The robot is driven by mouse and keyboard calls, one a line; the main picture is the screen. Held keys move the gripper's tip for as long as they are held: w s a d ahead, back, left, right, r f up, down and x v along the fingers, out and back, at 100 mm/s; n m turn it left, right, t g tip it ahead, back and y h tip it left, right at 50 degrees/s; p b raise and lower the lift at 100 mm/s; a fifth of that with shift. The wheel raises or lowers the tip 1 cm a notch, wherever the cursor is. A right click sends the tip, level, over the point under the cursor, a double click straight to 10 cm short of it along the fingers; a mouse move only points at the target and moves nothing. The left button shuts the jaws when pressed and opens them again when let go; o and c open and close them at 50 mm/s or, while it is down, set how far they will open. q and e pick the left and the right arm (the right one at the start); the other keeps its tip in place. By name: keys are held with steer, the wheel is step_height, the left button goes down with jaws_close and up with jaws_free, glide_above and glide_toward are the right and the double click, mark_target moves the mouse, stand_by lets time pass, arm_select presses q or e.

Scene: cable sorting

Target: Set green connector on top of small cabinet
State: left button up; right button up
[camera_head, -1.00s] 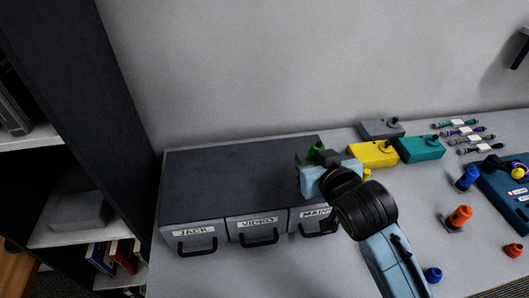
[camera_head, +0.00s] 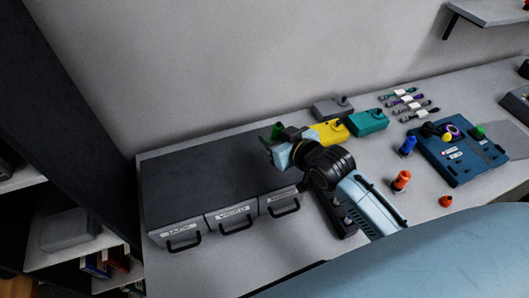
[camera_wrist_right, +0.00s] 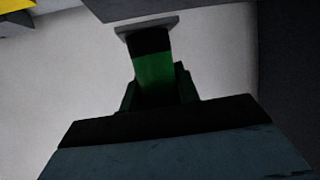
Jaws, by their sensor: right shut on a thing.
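The green connector (camera_head: 278,130) is held in my right gripper (camera_head: 279,140), at the right rear of the small cabinet (camera_head: 200,172). In the right wrist view the green connector (camera_wrist_right: 154,72) sits between the two dark fingers (camera_wrist_right: 158,92), with a black band and grey flange at its far end. The gripper is shut on it. The cabinet is dark-topped with grey drawers labelled JACK, VIDEO and a third, hard to read. I cannot tell whether the connector touches the cabinet top. My left gripper is not in view.
Grey (camera_head: 333,109), yellow (camera_head: 329,134) and teal (camera_head: 369,122) boxes stand behind and right of my arm. A blue panel (camera_head: 453,163), a blue connector (camera_head: 407,147) and orange ones (camera_head: 401,181) lie further right. The cabinet top's left and middle are clear.

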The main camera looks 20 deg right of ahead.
steer(key=shift+f, duration=3)
steer(key=shift+f, duration=0.1)
steer(key=o, duration=1)
steer(key=shift+o, duration=0.2)
steer(key=shift+s, duration=0.15)
steer(key=v, duration=1.2)
